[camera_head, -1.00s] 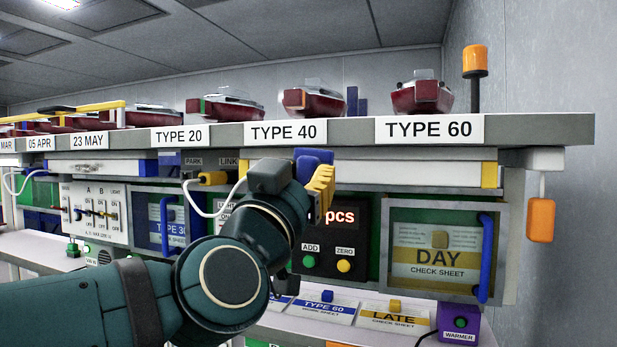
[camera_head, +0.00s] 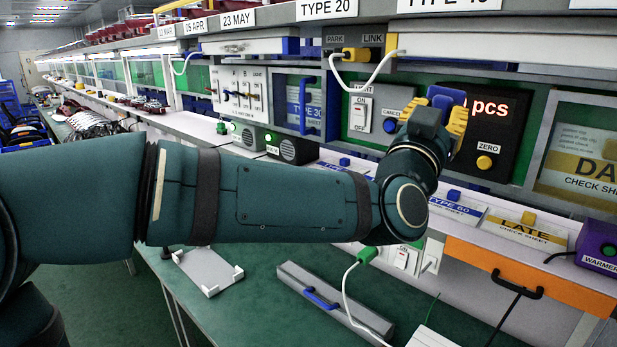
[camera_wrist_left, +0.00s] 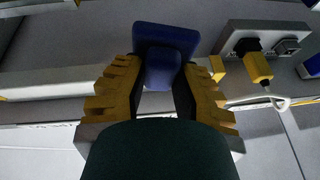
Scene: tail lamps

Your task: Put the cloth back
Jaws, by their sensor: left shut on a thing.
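My left gripper (camera_head: 435,112) is shut on a blue thing (camera_head: 446,97), which may be the cloth; I cannot be sure from its shape. It is held up in front of the bench panel, left of the red pcs display. In the left wrist view the blue thing (camera_wrist_left: 166,40) shows a broad rounded end and a narrower block between the yellow fingers (camera_wrist_left: 160,85). No other cloth is recognisable. My right gripper is not in view.
The PARK/LINK socket (camera_head: 357,54) with a yellow plug and white cable is left of the gripper. Below are a light shelf with check sheets (camera_head: 525,228), an orange drawer (camera_head: 505,272) and a green lower surface (camera_head: 262,309) holding a grey bar with a blue handle (camera_head: 322,299).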

